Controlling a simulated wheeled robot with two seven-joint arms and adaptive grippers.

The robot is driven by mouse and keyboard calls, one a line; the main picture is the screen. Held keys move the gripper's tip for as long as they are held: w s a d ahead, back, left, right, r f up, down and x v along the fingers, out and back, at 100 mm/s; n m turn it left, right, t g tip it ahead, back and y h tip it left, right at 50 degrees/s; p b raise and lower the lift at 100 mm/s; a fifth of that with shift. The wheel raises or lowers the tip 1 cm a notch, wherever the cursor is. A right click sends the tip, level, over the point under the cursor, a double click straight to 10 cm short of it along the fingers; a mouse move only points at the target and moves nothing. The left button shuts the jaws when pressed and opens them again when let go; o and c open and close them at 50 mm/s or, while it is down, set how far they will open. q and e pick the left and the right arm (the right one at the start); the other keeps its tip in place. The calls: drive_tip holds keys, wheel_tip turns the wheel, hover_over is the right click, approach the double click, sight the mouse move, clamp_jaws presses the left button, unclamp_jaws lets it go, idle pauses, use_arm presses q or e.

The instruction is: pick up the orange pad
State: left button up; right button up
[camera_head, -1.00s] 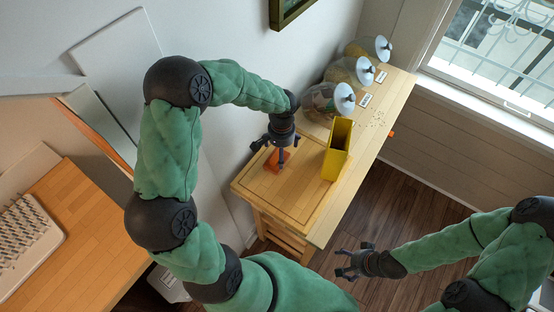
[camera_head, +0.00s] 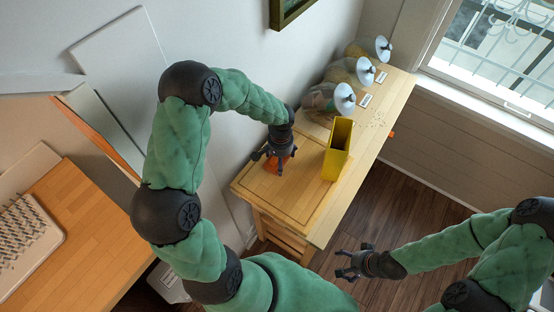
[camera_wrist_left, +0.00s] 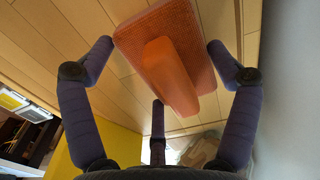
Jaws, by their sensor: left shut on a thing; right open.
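The orange pad (camera_wrist_left: 190,25) has a rough flat plate and a smooth raised block; it lies on the wooden table and mostly fills the middle of the left wrist view. In the head view the gripper hides much of it. My left gripper (camera_head: 276,165) is down over the pad, its dark fingers around it, shut on it. In the left wrist view two fingertips are at the pad's left and right edges and the third finger is near the end of the block. My right gripper (camera_head: 345,264) is open and empty, in front of the table over the floor.
A tall open yellow bin (camera_head: 336,163) stands on the table right of the pad. Another wooden surface (camera_head: 75,225) with a white studded board is at left.

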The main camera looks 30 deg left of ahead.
use_arm(q)
wheel_tip(320, 180, up, 10)
drive_tip(key=shift+p, duration=0.4)
idle(0.3)
drive_tip(key=o, duration=0.4)
drive_tip(key=shift+c, duration=1.4)
drive_tip(key=shift+f, duration=0.1)
